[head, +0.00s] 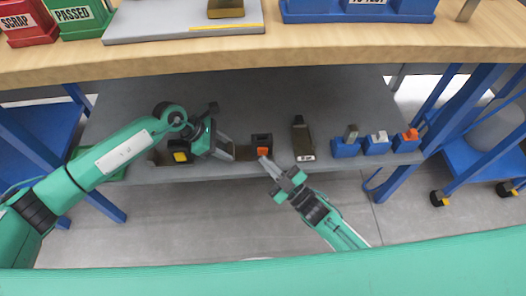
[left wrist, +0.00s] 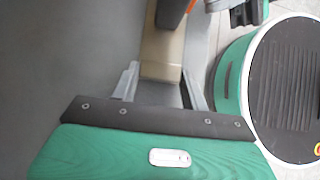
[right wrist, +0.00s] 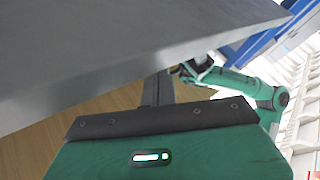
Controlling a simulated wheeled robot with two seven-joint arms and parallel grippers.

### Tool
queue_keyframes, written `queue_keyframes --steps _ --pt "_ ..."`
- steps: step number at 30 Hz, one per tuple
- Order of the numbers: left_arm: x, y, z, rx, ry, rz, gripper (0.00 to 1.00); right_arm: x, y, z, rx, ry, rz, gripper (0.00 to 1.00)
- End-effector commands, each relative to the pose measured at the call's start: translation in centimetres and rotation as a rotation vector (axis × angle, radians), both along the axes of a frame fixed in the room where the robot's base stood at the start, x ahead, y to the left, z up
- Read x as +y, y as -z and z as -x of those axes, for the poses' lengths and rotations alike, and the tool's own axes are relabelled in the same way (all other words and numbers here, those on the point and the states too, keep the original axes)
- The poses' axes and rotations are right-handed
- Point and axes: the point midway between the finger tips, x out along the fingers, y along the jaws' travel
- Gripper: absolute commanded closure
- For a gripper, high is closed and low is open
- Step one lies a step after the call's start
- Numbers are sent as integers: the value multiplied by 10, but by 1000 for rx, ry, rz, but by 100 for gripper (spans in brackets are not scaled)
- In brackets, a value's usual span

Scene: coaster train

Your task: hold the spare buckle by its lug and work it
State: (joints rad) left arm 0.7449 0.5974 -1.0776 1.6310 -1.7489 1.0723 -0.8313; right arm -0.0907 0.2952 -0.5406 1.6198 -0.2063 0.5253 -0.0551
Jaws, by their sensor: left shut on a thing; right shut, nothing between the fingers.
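The spare buckle (head: 262,138) is a dark block with an orange-red button, at the front edge of the grey lower shelf. Its tan lug (head: 244,153) sticks out to the left.
A buckle with a yellow button (head: 180,157) lies left, partly behind my left arm. A brown labelled piece (head: 303,140) stands right of the spare buckle, then blue holders (head: 345,149) with small inserts. The bench top (head: 300,60) overhangs the shelf (head: 250,95).

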Motion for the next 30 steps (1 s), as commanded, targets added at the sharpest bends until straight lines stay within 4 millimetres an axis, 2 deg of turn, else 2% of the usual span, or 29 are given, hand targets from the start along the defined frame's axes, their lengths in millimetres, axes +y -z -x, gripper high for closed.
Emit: queue_keyframes --steps 30 --pt "0 0 0 -1 1 0 100 0 0 -10 0 0 0 100"
